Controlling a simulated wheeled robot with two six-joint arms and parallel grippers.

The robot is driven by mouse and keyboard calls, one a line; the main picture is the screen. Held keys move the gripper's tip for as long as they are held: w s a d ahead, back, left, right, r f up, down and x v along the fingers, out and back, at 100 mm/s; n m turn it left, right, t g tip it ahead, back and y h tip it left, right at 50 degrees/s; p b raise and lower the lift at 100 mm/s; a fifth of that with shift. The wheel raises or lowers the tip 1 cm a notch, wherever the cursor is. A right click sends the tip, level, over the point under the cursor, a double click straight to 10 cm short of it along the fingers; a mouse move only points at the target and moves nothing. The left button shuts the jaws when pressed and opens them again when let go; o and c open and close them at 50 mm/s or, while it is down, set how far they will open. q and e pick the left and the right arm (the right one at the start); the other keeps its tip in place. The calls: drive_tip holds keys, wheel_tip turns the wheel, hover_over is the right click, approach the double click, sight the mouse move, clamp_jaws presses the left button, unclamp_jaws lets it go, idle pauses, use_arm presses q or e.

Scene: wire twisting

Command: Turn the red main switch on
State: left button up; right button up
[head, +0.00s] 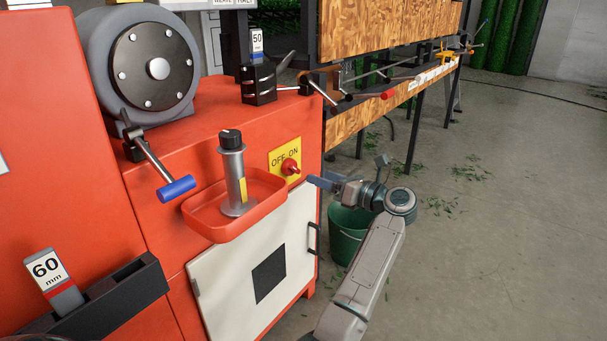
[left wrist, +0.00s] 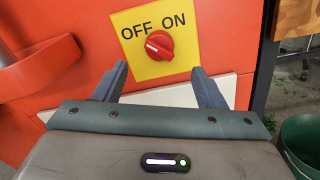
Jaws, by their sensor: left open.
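The red main switch (head: 290,167) is a round knob on a yellow plate (head: 277,155) marked OFF and ON, on the front of the red machine. In the left wrist view the knob (left wrist: 160,45) carries a white mark that lies slanted, nearly level; I cannot tell for certain which label it indicates. My left gripper (head: 314,181) is open and empty, just in front of and to the right of the switch. In the left wrist view its fingertips (left wrist: 160,68) stand apart, one on each side below the knob, not touching it. My right gripper is not in view.
A red tray (head: 205,222) with a grey post (head: 235,180) juts out left of the switch. A white cabinet door (head: 225,285) lies below it. A green bucket (head: 347,245) stands on the floor behind my left arm. The floor at right is mostly free.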

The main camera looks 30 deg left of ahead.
sight(297, 169)
use_arm(q)
drive_tip(key=a, duration=0.6)
drive_tip(key=a+b, duration=0.1)
drive_tip(key=a, duration=0.2)
drive_tip(key=shift+w, duration=0.35)
drive_tip(key=c, duration=0.9)
